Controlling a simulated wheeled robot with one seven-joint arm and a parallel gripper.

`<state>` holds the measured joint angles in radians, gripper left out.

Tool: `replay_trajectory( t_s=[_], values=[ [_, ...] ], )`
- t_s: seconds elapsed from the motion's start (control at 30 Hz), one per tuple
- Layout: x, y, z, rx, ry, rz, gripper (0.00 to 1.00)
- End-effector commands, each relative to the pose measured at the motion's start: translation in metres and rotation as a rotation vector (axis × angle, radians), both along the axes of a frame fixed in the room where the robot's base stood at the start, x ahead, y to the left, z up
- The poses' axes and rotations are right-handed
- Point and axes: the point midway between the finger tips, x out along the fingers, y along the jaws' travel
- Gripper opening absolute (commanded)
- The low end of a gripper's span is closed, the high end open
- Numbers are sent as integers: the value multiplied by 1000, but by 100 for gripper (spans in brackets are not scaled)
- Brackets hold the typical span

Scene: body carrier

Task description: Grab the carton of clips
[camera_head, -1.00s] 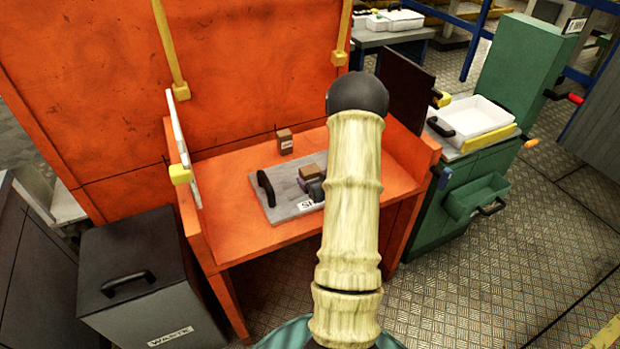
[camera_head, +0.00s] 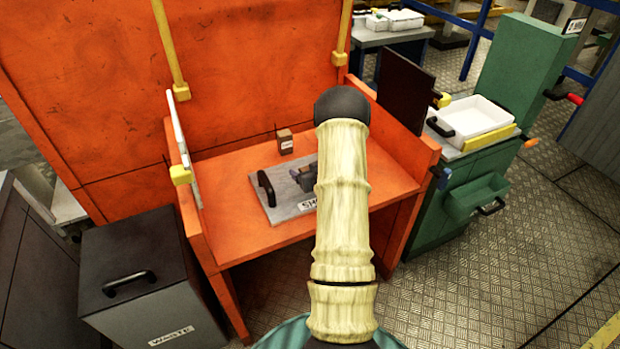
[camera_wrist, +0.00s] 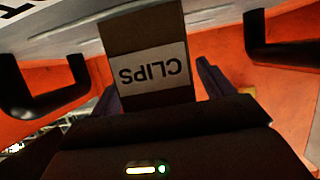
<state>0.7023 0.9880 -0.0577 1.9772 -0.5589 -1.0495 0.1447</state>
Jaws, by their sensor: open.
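The carton of clips (camera_wrist: 150,72) is brown with a white label reading CLIPS, upside down in the wrist view. It stands between the two fingers of my gripper (camera_wrist: 157,88), which is open, with one finger on each side. I cannot tell whether either finger touches it. In the head view, part of my gripper (camera_head: 304,178) shows over the grey tray (camera_head: 280,208), beside my arm. My arm hides the carton between the fingers there.
Another small brown carton (camera_head: 285,142) with a white label stands behind the tray on the orange bench (camera_head: 235,235). The tray has a black handle (camera_head: 266,188). Side panels bound the bench. A waste bin (camera_head: 150,290) stands left, a green cabinet (camera_head: 440,215) right.

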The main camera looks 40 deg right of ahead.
Motion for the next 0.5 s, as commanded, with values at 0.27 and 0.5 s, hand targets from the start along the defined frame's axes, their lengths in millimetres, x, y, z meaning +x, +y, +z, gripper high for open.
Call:
replay_trajectory(
  t_s=[0.27,0.5],
  values=[
    [1,0,-1,1,0,0,80],
    [1,0,0,1,0,0,80]
  ],
)
